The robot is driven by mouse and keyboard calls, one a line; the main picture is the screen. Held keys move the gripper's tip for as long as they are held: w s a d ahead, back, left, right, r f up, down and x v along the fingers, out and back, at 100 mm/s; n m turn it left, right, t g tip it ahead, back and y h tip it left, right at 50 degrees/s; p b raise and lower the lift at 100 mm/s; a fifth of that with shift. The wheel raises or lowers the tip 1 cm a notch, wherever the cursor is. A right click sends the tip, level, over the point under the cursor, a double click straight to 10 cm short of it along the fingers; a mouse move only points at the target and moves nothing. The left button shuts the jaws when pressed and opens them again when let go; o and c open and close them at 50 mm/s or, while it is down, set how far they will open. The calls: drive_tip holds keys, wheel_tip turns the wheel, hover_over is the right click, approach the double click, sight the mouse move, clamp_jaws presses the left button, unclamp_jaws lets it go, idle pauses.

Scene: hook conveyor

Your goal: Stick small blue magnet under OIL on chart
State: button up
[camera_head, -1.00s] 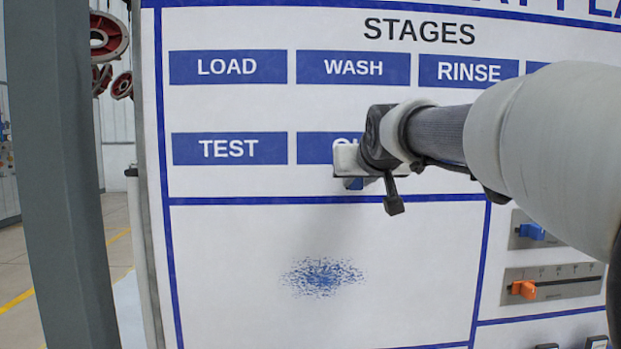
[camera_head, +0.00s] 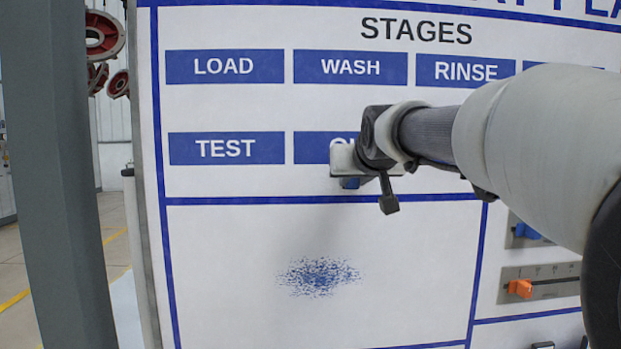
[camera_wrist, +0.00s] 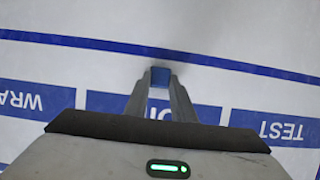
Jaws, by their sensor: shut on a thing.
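The white chart (camera_head: 230,240) stands in front of me with blue stage labels. The label (camera_head: 310,147) right of TEST is mostly covered by my gripper; its first letter looks like O. My gripper (camera_head: 348,182) is at this label's lower edge, shut on the small blue magnet (camera_head: 350,183). In the wrist view, the magnet (camera_wrist: 160,77) sits between the fingertips, in the white strip between the label (camera_wrist: 110,102) and the blue line. Whether the magnet touches the chart I cannot tell.
A grey post (camera_head: 60,180) stands left of the chart. Below the blue line is a blank panel with a blue speckled patch (camera_head: 318,277). Sliders with a blue knob (camera_head: 526,232) and an orange knob (camera_head: 520,288) are at the lower right, partly behind my arm.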

drive_tip(key=o, duration=1)
drive_tip(key=shift+s, duration=0.1)
drive_tip(key=shift+s, duration=0.1)
drive_tip(key=b+v, duration=0.1)
drive_tip(key=v, duration=1.6)
drive_tip(key=s+f+g+p, duration=0.3)
drive_tip(key=s+f, duration=0.6)
drive_tip(key=f, duration=0.4)
drive_tip(key=s+f+g+p, duration=0.3)
drive_tip(key=s+f+g, duration=0.2)
drive_tip(key=s+f, duration=0.4)
wheel_tip(320, 180, down, 5)
drive_tip(key=shift+s+f+p, duration=0.1)
drive_tip(key=shift+s+p, duration=0.25)
drive_tip(key=shift+p, duration=0.05)
